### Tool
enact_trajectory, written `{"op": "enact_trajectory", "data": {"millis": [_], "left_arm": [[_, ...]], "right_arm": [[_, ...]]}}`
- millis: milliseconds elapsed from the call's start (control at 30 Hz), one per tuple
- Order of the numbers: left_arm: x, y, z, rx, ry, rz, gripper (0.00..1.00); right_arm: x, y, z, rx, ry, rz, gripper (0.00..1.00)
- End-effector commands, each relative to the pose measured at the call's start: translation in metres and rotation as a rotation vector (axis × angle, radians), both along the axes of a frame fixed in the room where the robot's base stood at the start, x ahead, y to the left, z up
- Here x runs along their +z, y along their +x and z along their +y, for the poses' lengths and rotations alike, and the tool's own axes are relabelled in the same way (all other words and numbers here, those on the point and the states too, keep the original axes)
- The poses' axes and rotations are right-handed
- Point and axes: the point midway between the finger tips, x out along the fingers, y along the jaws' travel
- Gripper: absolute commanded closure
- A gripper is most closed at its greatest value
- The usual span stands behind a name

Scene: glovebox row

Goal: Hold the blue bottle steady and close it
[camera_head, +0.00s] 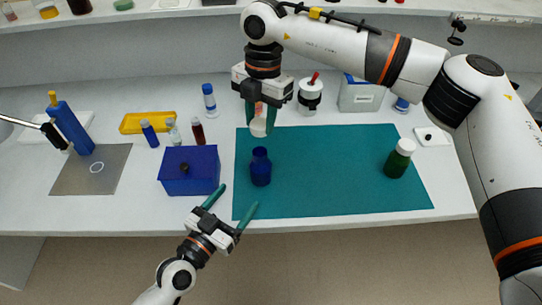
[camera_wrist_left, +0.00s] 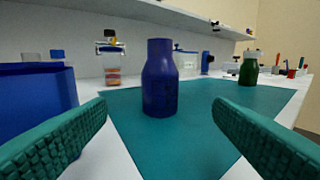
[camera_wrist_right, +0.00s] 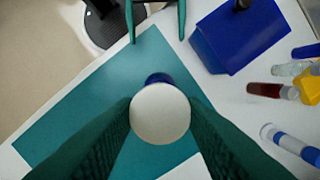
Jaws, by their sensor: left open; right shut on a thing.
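The blue bottle (camera_head: 261,167) stands upright and without a cap on the teal mat (camera_head: 330,190). It also shows in the left wrist view (camera_wrist_left: 160,80), ahead of and between the fingers of my left gripper (camera_head: 231,205), which is open and apart from it. My right gripper (camera_head: 260,118) is shut on a white cap (camera_head: 258,127). It holds the cap above the mat, a little behind the bottle in the head view. In the right wrist view the cap (camera_wrist_right: 160,113) hides most of the bottle (camera_wrist_right: 158,78).
A blue box (camera_head: 188,172) stands left of the bottle. A green bottle with a white cap (camera_head: 398,159) stands at the mat's right. Several vials (camera_head: 197,131), a yellow tray (camera_head: 148,122) and a white-blue bottle (camera_head: 209,100) are behind. The mat between the bottles is clear.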

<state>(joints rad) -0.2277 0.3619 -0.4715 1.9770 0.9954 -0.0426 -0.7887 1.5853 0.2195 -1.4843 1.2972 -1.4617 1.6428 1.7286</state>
Motion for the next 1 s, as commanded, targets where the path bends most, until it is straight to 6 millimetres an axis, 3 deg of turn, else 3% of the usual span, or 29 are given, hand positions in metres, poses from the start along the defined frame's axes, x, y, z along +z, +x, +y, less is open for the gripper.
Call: {"op": "enact_trajectory", "data": {"millis": [467, 1000], "left_arm": [[0.0, 0.01, -0.006, 0.002, -0.001, 0.001, 0.24], [-0.001, 0.087, -0.057, 0.003, 0.0, 0.001, 0.24]], "right_arm": [[0.0, 0.0, 0.0, 0.002, 0.0, 0.0, 0.83], [0.0, 0.0, 0.0, 0.002, 0.0, 0.0, 0.83]]}}
